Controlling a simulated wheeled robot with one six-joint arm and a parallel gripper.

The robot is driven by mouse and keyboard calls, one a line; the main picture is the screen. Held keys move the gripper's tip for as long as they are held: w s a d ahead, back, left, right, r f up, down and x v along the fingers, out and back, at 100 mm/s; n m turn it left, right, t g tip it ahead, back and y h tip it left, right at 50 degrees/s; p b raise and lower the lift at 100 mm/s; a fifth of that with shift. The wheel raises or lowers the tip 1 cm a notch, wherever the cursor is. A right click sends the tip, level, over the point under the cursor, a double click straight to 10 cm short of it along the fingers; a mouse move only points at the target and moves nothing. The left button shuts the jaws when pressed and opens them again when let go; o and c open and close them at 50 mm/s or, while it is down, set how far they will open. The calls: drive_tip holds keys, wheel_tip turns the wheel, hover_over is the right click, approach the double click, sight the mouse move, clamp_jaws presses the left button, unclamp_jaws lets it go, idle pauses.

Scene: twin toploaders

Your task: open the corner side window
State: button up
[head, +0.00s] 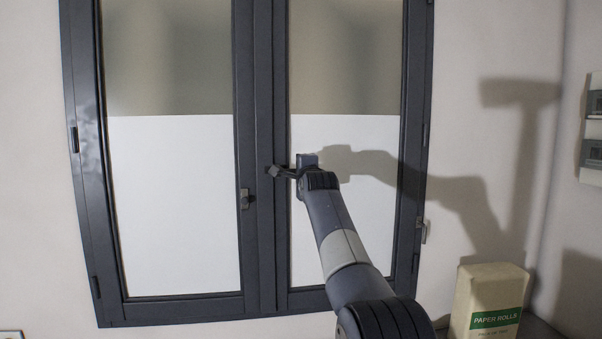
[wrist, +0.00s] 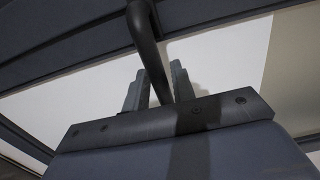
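The dark-framed window has two sashes. The right sash (head: 344,130), on the side of the room corner, looks shut. Its dark handle (head: 275,170) sits at the middle upright, with its lever out sideways to the right; it also shows in the wrist view (wrist: 149,45). My gripper (head: 299,172) is at this lever, in front of the right sash. In the wrist view, the lever runs down between my two fingers (wrist: 160,86), which stand close on both sides of it. The wrist housing hides the finger bases and the lever's end.
The left sash (head: 170,200) is shut, with its handle (head: 246,199) pointing down. A paper rolls package (head: 488,300) stands at lower right, near the corner. A grey wall box (head: 592,130) is at far right.

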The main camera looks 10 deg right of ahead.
clamp_jaws()
drive_tip(key=s+d+b, duration=0.2)
drive_tip(key=s+b, duration=0.5)
drive_tip(key=s, duration=0.1)
drive_tip(key=shift+s, duration=0.15)
idle(1.1)
